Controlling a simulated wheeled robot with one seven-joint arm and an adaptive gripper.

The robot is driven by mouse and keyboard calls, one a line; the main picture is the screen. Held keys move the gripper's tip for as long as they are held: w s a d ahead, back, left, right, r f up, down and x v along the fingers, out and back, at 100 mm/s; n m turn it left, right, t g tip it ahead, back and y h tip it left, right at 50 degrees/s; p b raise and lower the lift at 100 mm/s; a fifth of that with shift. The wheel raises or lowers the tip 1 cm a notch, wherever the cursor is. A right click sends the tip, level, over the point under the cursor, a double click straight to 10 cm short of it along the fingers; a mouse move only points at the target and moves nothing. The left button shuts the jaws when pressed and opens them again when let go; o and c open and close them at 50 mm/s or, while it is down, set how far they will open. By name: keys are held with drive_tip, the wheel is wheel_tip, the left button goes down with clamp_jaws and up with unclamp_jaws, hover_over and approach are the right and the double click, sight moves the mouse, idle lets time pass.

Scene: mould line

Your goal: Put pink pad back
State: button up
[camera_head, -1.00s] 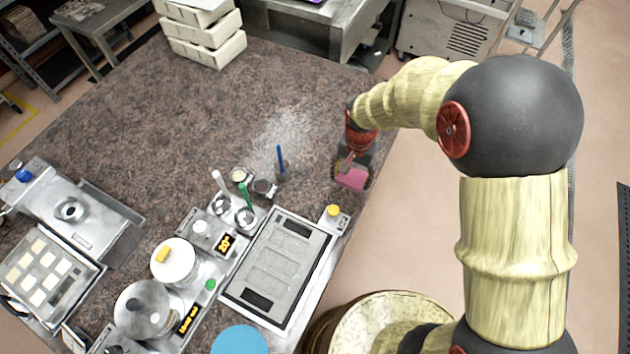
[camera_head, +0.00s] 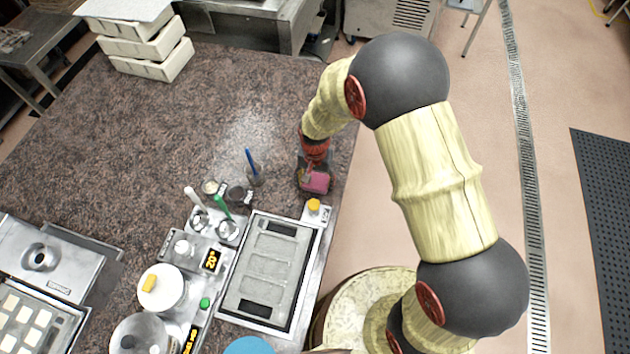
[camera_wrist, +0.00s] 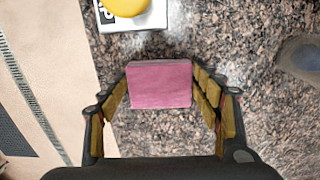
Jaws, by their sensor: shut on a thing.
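The pink pad (camera_head: 317,182) is a small block near the right edge of the granite worktop (camera_head: 120,125). In the wrist view the pad (camera_wrist: 160,84) sits between the two yellow-padded fingers of my gripper (camera_wrist: 163,100). My gripper (camera_head: 314,176) is shut on the pad and points down over the worktop. I cannot tell whether the pad touches the stone or hangs a little above it. The pad's lower side is hidden.
A yellow knob (camera_head: 313,205) on a steel plate stands just in front of the pad. A grey framed tray (camera_head: 268,262), small cups with a green stick (camera_head: 222,207) and a blue stick (camera_head: 251,160) lie left. White boxes (camera_head: 145,48) are stacked behind. Open worktop lies left of my gripper.

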drive_tip(key=shift+f, duration=0.2)
drive_tip(key=o, duration=1.1)
drive_tip(key=shift+c, duration=0.2)
drive_tip(key=shift+o, duration=0.2)
wheel_tip(320, 180, up, 13)
wheel_tip(320, 180, up, 16)
drive_tip(key=n+t, duration=0.2)
hover_over(316, 183)
drive_tip(key=s+d, duration=0.5)
drive_tip(key=d, duration=0.2)
drive_tip(key=s+d+r+n+t, duration=0.1)
drive_tip(key=s+d+r, duration=0.2)
drive_tip(key=s+r, duration=0.2)
drive_tip(key=s+d+r+n+t, duration=0.1)
drive_tip(key=s+d+r, duration=0.3)
drive_tip(key=s, duration=0.5)
drive_tip(key=shift+s+d+r+t, duration=0.15)
drive_tip(key=shift+s+r+t, duration=0.05)
drive_tip(key=shift+r+t, duration=0.6)
